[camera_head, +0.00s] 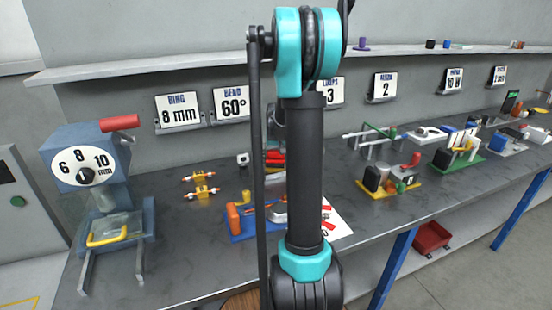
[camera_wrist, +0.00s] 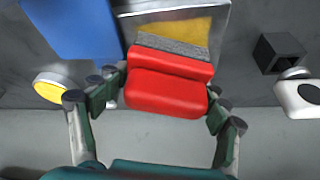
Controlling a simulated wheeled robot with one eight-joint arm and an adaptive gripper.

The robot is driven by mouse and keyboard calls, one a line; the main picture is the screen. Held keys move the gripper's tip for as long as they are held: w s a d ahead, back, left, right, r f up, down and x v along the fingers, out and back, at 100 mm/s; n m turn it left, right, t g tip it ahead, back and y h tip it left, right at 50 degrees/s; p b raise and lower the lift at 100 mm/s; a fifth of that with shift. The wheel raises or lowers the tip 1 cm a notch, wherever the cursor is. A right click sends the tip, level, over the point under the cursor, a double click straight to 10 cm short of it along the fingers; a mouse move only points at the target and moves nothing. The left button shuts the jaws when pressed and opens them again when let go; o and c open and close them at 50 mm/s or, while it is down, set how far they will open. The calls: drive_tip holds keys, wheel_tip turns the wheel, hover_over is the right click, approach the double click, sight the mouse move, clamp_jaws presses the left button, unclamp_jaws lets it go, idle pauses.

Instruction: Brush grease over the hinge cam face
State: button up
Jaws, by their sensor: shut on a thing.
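In the wrist view my gripper (camera_wrist: 164,96) is shut on a red-handled brush (camera_wrist: 166,94), with one finger on each side of the handle. The brush has a grey bristle strip along its far edge. Beyond the bristles is a yellow patch (camera_wrist: 186,28) framed by a shiny metal surface; whether the bristles touch it I cannot tell. In the head view my arm hides the gripper, and part of a red object (camera_head: 274,158) shows beside it. I cannot make out the hinge cam face for certain in either view.
A blue block (camera_wrist: 72,28) and a yellow disc (camera_wrist: 54,88) lie left of the brush, with a black square socket (camera_wrist: 279,53) and a white part (camera_wrist: 300,97) to the right. The bench (camera_head: 170,268) holds a dial machine (camera_head: 88,170) at left and several fixtures at right.

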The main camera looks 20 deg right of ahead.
drive_tip(key=shift+w+r, duration=0.15)
drive_tip(key=shift+r, duration=0.15)
drive_tip(key=shift+c, duration=0.8)
drive_tip(key=shift+a, duration=0.2)
drive_tip(key=shift+a, duration=2.2)
drive_tip(key=shift+r, duration=3)
drive_tip(key=shift+r, duration=0.1)
wheel_tip(320, 180, up, 3)
drive_tip(key=shift+f, duration=0.1)
